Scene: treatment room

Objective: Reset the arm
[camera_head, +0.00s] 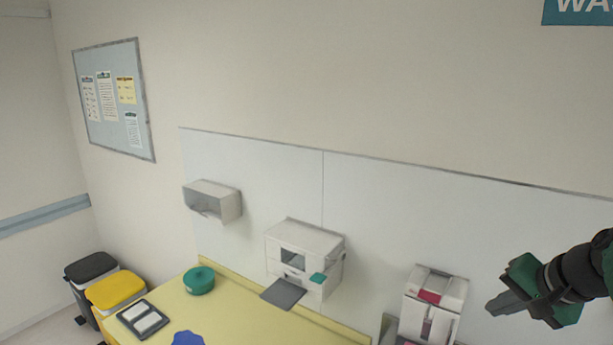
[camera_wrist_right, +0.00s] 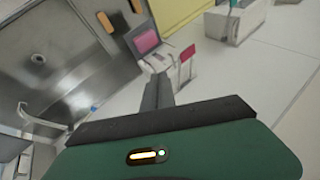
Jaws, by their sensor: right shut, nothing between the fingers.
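My right gripper (camera_head: 503,304) is at the right of the head view, its grey fingers pointing left. It is shut and empty, held up in front of the white wall panel, to the right of a white dispenser with a red part (camera_head: 434,303). In the right wrist view the closed fingers (camera_wrist_right: 158,90) point away from the green gripper body, towards a white device with a pink screen. My left gripper is in neither view.
A yellow counter (camera_head: 235,318) holds a green round container (camera_head: 199,280), a black tray (camera_head: 145,318) and a blue item (camera_head: 187,338). White boxes (camera_head: 304,255) hang on the wall. Bins (camera_head: 115,289) stand at left. A metal sink (camera_wrist_right: 60,60) shows in the wrist view.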

